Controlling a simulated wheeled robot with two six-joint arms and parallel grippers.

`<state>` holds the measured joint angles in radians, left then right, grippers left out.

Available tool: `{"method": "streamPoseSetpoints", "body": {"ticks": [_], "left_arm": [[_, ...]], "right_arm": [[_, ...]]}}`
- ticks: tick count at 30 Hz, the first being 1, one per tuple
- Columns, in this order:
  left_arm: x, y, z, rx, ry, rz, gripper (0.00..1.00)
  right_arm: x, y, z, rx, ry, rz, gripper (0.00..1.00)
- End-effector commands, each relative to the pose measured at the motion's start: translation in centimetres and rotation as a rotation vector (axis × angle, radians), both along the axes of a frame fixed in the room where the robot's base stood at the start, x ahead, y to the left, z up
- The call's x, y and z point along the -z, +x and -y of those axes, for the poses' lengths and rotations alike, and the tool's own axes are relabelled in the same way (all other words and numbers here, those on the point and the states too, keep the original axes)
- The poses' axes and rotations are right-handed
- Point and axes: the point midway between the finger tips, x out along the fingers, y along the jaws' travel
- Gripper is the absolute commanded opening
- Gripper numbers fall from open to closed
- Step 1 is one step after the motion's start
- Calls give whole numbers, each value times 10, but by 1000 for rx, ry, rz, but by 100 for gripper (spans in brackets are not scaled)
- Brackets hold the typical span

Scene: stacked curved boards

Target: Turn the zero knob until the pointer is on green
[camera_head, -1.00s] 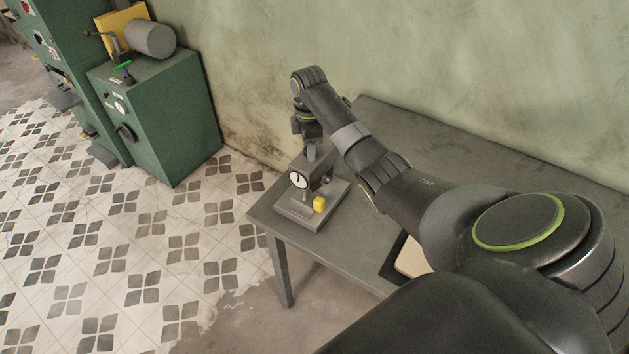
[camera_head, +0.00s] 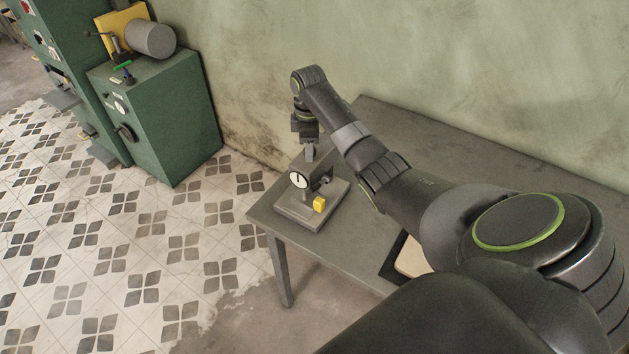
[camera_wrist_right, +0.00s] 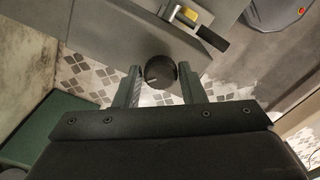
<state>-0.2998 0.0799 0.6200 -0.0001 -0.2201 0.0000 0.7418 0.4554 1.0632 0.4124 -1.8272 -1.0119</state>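A grey gauge device (camera_head: 296,212) stands on the near left corner of the table, with a round white dial (camera_head: 298,180) and a dark pointer that looks close to upright. Any green mark on the dial is too small to make out. A dark round knob (camera_wrist_right: 160,72) with a small pale mark sits between the fingers of my right gripper (camera_wrist_right: 160,82) in the right wrist view. Narrow gaps show between the knob and both fingers, so the gripper looks open around it. In the head view my right gripper (camera_head: 309,152) points down behind the dial. My left gripper is out of view.
A yellow block (camera_head: 319,204) sits on the device's base. A dark-edged tray or board (camera_head: 411,258) lies on the grey table (camera_head: 345,258), partly behind my arm. Green cabinets (camera_head: 168,120) stand at the left. The wall runs behind the table.

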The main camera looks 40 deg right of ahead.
Motion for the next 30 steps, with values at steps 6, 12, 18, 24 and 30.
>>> {"method": "streamPoseSetpoints", "body": {"ticks": [6,12,18,24,30], "left_arm": [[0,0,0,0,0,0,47],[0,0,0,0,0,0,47],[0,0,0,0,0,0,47],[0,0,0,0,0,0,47],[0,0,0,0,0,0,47]], "right_arm": [[0,0,0,0,0,-1,45],[-5,0,0,0,0,0,45],[-25,0,0,0,0,0,45],[-44,0,0,-1,0,-1,45],[-58,0,0,0,1,-1,45]]}}
